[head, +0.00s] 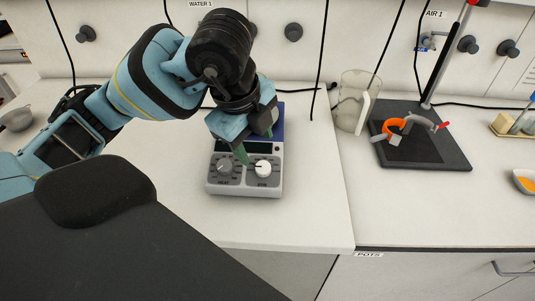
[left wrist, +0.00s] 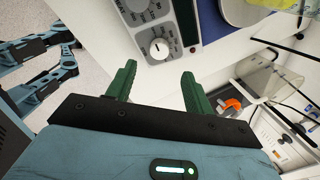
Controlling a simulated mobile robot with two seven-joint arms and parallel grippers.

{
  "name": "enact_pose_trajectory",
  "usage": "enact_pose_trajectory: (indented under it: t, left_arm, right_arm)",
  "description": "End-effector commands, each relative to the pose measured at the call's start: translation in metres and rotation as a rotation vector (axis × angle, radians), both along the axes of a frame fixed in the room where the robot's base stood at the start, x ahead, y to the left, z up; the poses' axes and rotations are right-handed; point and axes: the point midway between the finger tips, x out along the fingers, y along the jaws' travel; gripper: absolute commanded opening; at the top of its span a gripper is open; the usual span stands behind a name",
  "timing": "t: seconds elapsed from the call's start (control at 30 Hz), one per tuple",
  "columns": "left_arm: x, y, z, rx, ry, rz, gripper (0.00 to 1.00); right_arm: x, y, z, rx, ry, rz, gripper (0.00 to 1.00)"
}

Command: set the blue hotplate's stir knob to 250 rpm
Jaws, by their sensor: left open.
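The hotplate (head: 276,182) has a blue top and a grey front panel with two knobs and a dark display. The white stir knob (head: 263,168) is on the right of the panel, and the grey heat knob (head: 224,167) is on the left. My left gripper (head: 256,142) is open, with its green fingers pointing down just above the panel. In the left wrist view the stir knob (left wrist: 160,48) lies beyond the gap between the fingertips (left wrist: 158,69), apart from them. The knob's exact setting is too small to read.
A clear beaker (head: 355,103) stands behind and right of the hotplate. A dark stand base (head: 440,158) with an orange ring clamp (head: 394,128) is further right. An orange-filled dish (head: 525,182) is at the right edge. The white bench in front of the hotplate is clear.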

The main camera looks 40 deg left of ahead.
Motion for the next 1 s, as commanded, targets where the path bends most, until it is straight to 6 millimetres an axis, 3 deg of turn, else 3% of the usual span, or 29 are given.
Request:
enact_pose_trajectory:
  t: [0.2,0.6,1.0]
  left_arm:
    - [0.004,-0.001,-0.018,-0.001,0.007,-0.002,0.52]
    - [0.018,-0.002,-0.069,-0.002,0.007,-0.003,0.52]
    - [0.020,-0.002,-0.076,-0.003,0.002,-0.004,0.52]
  right_arm:
    - [-0.016,0.000,-0.011,-0.002,0.038,0.002,0.36]
    - [-0.009,0.001,-0.012,0.000,0.024,0.004,0.36]
    - [-0.006,0.001,-0.011,0.000,0.019,0.004,0.36]
